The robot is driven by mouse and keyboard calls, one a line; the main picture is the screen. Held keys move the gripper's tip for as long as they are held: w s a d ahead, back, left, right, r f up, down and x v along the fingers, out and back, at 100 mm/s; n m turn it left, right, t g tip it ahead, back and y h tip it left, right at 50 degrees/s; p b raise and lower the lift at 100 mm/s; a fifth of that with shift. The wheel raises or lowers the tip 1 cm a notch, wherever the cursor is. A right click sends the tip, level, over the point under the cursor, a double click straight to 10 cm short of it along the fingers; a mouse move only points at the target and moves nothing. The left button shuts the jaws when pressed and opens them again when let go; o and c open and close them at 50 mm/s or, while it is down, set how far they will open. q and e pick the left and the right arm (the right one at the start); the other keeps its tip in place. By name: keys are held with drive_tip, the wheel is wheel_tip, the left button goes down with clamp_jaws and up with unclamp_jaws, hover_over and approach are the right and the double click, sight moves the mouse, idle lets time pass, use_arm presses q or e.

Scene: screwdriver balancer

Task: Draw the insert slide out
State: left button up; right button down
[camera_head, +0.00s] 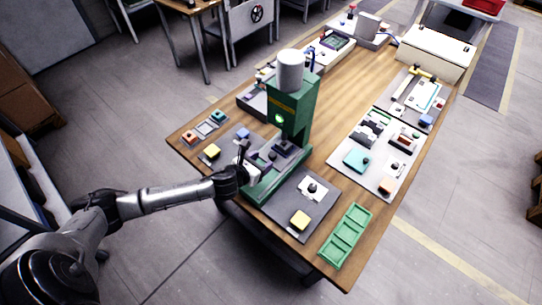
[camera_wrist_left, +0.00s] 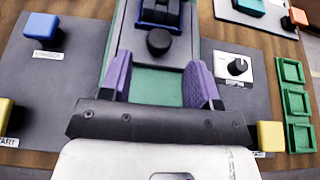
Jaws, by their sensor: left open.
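The insert slide (camera_wrist_left: 177,68) is a dark grey plate with a round black knob (camera_wrist_left: 159,42) on its top, lying in the green press (camera_head: 298,103) base in the left wrist view. It also shows in the head view (camera_head: 262,163), partly behind my gripper. My left gripper (camera_wrist_left: 160,82) has two purple fingers, spread apart at the slide's near end. The knob stands beyond the fingertips, roughly centred between them. Nothing is held. Contact between fingers and slide cannot be told. My right gripper is in neither view.
A grey panel with a blue button (camera_wrist_left: 42,27) is left of the press. On its right are a dial (camera_wrist_left: 237,67), a yellow button (camera_wrist_left: 270,136) and a green tray (camera_head: 346,236). Another fixture board (camera_head: 376,157) lies farther right. Bare wood separates the boards.

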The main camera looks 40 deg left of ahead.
sight(271, 155)
use_arm(q)
drive_tip(key=shift+b+x, duration=0.3)
drive_tip(key=shift+x, duration=2.6)
drive_tip(key=shift+c, duration=0.5)
clamp_jaws()
